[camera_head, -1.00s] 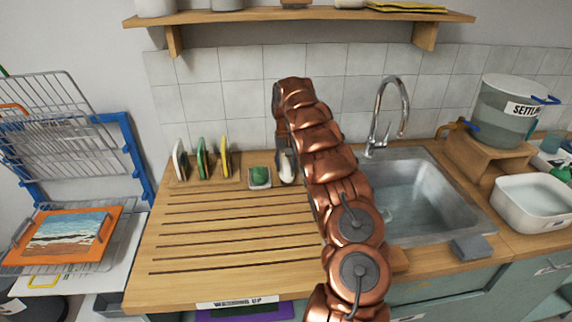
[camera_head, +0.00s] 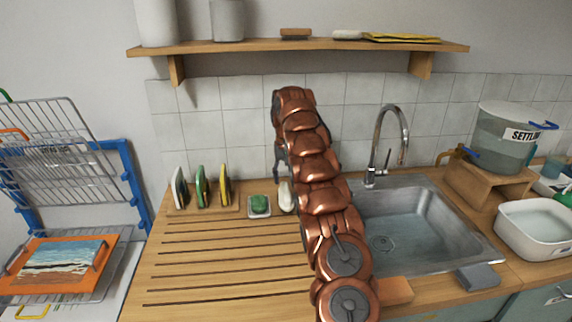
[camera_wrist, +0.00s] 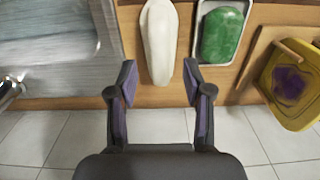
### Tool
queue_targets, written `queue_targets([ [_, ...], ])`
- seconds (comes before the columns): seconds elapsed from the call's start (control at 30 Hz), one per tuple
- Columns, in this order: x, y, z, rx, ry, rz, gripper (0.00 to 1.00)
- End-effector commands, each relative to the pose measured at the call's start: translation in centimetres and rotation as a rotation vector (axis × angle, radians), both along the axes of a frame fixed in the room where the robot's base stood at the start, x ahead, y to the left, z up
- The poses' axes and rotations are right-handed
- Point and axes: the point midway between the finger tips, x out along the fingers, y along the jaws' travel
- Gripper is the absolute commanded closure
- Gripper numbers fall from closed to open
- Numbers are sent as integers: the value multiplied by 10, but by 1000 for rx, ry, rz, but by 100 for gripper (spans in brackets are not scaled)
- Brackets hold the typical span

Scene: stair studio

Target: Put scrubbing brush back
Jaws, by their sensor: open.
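A pale, elongated object (camera_head: 286,196) lies on the worktop between the green soap and the sink; I cannot tell whether it is the scrubbing brush. In the wrist view it (camera_wrist: 160,40) lies ahead of my gripper (camera_wrist: 158,76), its narrow end lined up between the spread fingertips. My gripper is open and holds nothing. In the head view my arm hides most of the gripper. A brown block (camera_head: 296,33) on the wall shelf (camera_head: 220,47) and an orange-brown block (camera_head: 395,290) at the sink's front edge also look brush-like, but their bristles are not clear.
Green soap in a dish (camera_head: 260,213) sits left of the pale object, with upright coloured pads (camera_head: 224,190) farther left. The sink (camera_head: 405,225) and tap (camera_head: 388,140) are to the right. The grooved drainboard (camera_head: 215,265) is clear. The tiled wall is close behind.

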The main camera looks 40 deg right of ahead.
Motion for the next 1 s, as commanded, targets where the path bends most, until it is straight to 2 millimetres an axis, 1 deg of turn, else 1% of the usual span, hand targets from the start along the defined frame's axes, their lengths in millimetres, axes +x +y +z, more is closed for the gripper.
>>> queue_targets([
  [0.53,1,1,36,-1,-2,1,50],
  [0.6,1,1,45,-2,-2,0,50],
  [0.7,0,0,51,-1,-2,-1,50],
  [1.0,0,0,57,-1,-1,0,50],
])
